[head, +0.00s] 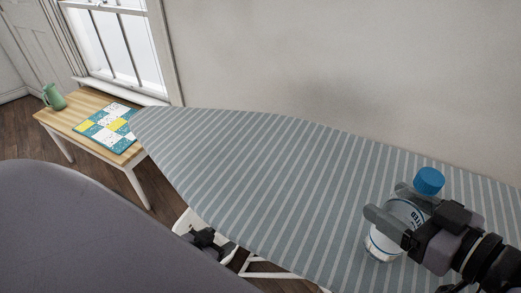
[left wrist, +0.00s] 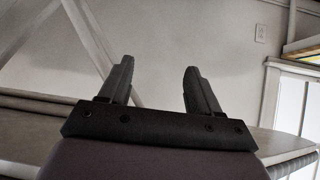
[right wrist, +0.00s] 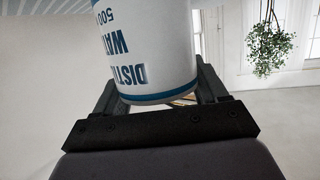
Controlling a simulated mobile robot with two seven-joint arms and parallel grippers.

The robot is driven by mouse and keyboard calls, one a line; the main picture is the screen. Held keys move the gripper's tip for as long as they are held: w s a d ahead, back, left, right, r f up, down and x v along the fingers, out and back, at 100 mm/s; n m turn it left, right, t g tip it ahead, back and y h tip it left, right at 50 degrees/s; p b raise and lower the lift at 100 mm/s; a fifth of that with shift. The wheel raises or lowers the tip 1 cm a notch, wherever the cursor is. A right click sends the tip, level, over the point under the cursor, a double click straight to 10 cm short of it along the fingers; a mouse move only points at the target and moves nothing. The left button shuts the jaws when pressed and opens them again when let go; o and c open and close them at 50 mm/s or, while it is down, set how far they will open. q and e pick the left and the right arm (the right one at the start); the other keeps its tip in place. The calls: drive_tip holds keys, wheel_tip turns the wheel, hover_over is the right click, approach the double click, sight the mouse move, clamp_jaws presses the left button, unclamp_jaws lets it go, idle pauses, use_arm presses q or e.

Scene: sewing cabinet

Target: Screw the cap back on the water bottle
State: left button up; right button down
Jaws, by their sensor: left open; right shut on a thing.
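My right gripper (head: 392,217) is shut around the bottle's body. The bottle's label also fills the upper middle of the right wrist view (right wrist: 148,50), between the fingers (right wrist: 158,95). I cannot tell whether its base touches the board.
The ironing board (head: 270,170) is otherwise clear. A wooden table (head: 75,118) at the far left holds a green pitcher (head: 54,97) and a patchwork piece (head: 106,127). White board legs (head: 262,268) show beneath the near edge. A wall stands behind the board.

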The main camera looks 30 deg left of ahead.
use_arm(q)
drive_tip(key=s+d+r+m+h, duration=0.1)
drive_tip(key=s+d+m+h, duration=0.1)
drive_tip(key=d, duration=0.7)
drive_tip(key=shift+s+d, duration=0.15)
drive_tip(key=shift+s, duration=0.1)
use_arm(e)
drive_tip(key=shift+r, duration=0.1)
